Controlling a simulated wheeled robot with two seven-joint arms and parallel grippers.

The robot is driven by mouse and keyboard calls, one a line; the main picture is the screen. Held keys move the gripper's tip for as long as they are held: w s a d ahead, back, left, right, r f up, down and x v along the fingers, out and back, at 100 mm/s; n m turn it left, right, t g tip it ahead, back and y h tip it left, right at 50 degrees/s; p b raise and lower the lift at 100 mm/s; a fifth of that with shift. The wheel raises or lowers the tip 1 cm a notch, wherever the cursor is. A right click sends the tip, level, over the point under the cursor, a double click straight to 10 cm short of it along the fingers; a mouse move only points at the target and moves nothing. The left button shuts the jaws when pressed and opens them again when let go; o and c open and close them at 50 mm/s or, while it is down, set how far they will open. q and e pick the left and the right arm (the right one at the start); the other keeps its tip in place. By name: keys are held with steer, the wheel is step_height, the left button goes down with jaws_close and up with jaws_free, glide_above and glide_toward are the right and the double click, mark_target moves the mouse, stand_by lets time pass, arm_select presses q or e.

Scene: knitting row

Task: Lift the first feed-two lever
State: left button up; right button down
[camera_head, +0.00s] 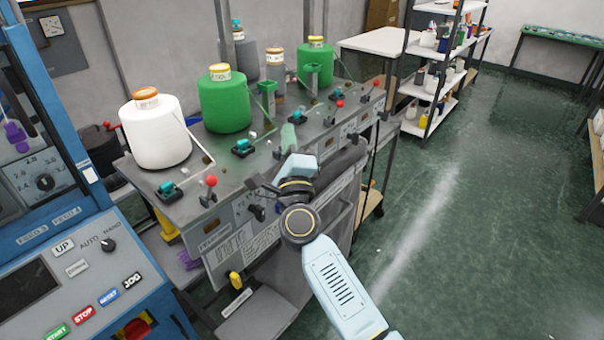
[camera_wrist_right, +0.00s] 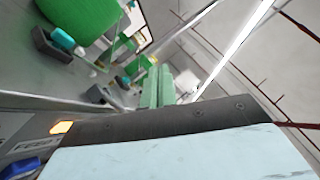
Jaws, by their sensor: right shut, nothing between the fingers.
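My right arm comes in from the lower right in the head view. Its shut, empty gripper (camera_head: 288,136) has green fingers over the front part of the grey creel table. In the wrist view the green fingers (camera_wrist_right: 157,88) are together. A red-knobbed lever (camera_head: 211,182) stands at the table's near front edge, to the left of the gripper. Other red-knobbed levers (camera_head: 339,104) (camera_head: 376,83) stand farther right along the edge. I cannot tell which lever is the first feed-two lever; my gripper and wrist hide part of the edge.
A white cone (camera_head: 156,132) and green cones (camera_head: 223,100) stand on the table behind teal-topped blocks (camera_head: 168,190) (camera_head: 242,147). A blue control panel (camera_head: 85,270) stands at the left. Shelves (camera_head: 440,75) stand behind. The green floor (camera_head: 470,230) at right is clear.

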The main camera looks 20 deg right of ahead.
arm_select(q)
steer(key=f+b, duration=0.4)
steer(key=shift+s, duration=0.4)
arm_select(e)
steer(key=f+v, duration=0.1)
steer(key=v, duration=1.3)
steer(key=shift+w+a, duration=0.25)
steer(key=shift+w, duration=0.1)
